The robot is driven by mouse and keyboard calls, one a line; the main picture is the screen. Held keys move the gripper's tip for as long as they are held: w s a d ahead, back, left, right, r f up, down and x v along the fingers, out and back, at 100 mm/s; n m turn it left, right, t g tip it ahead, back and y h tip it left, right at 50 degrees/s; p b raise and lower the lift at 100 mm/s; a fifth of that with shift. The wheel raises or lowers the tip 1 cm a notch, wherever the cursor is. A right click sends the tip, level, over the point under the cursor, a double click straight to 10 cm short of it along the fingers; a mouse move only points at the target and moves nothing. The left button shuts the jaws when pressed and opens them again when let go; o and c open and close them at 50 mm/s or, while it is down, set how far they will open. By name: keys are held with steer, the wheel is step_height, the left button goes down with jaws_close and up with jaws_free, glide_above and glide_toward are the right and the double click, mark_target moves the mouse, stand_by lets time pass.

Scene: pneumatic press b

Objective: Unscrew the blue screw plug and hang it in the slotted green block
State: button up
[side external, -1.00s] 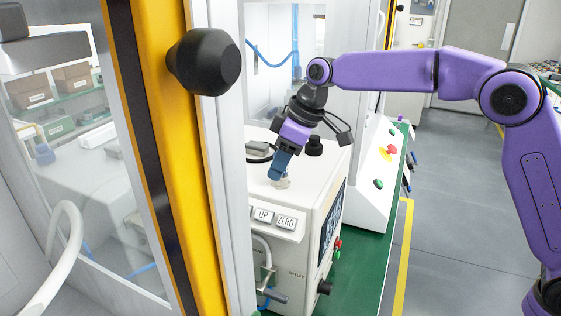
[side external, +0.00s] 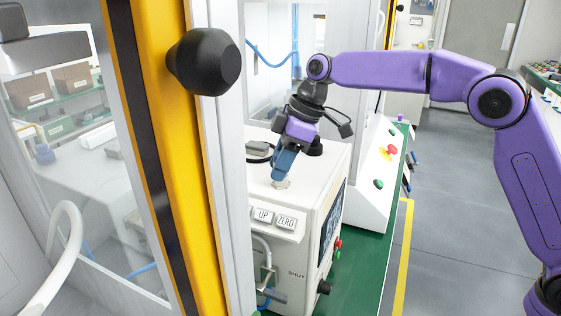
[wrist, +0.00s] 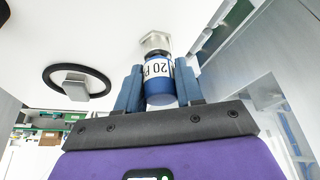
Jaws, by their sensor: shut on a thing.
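The blue screw plug (wrist: 160,88), a short cylinder with a white label band reading in part "20", sits between my fingers in the wrist view. A clear or metallic hex fitting (wrist: 155,42) is at its far end, against the white surface. My gripper (wrist: 158,78) is shut on the plug, one blue finger on each side. In the side view my gripper (side external: 283,172) points down at the top of the white machine, just above a pale fitting (side external: 281,184); the plug is hidden by the fingers there. I cannot make out the slotted green block for certain.
The white machine (side external: 318,190) with UP and ZERO buttons stands on a green bench (side external: 360,275). A black ring (wrist: 78,68) lies on its top beside the fingers. A yellow frame (side external: 165,130) fills the left foreground.

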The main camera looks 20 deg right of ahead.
steer(key=shift+n+g, duration=0.4)
steer(key=shift+n, duration=0.5)
steer(key=shift+s+n+g, duration=0.1)
steer(key=shift+n+g, duration=0.2)
steer(key=shift+n, duration=0.5)
steer(key=o, duration=0.6)
steer(key=shift+m+t, duration=0.4)
steer(key=shift+m, duration=0.5)
